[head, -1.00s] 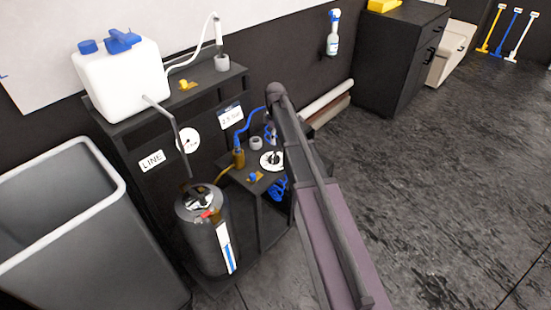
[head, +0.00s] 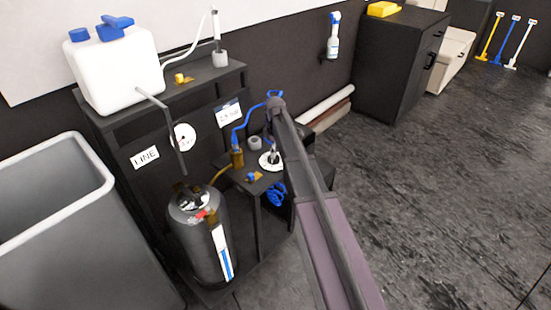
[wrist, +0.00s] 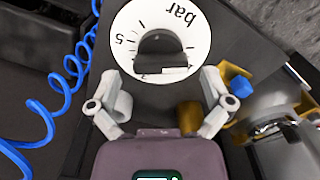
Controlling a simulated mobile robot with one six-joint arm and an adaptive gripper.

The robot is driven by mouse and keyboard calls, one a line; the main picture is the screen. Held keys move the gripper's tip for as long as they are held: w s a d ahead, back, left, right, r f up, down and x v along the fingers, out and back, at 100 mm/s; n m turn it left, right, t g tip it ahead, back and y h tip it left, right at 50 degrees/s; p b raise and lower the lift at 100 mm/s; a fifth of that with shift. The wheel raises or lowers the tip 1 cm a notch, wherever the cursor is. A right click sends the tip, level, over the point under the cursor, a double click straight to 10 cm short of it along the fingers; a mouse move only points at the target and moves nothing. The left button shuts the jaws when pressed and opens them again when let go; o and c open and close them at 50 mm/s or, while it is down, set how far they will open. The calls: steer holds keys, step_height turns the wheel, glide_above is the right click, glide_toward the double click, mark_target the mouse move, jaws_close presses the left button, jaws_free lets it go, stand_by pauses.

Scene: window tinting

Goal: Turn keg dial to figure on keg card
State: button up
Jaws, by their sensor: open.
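In the wrist view the white dial plate (wrist: 193,62) carries "bar" and figures around its rim, among them a 5. A dark round knob (wrist: 160,46) stands at its middle, with a pale mark on its lower side. My gripper (wrist: 165,84) is open and empty, its two fingers apart at the plate's lower edge, short of the knob. In the head view the dial plate (head: 264,163) lies on the low shelf, partly covered by my arm. The keg card (head: 229,114) hangs above it; its figure is too blurred to read surely. The black keg (head: 198,240) stands at left.
A coiled blue hose (wrist: 38,112) runs left of the dial. A brass fitting with a blue cap (wrist: 238,86) sits close by my right finger. A grey bin (head: 60,235) stands at left. The floor at right is clear.

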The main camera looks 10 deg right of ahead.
steer(key=shift+f+b, duration=0.75)
steer(key=shift+f, duration=0.3)
steer(key=c, duration=1)
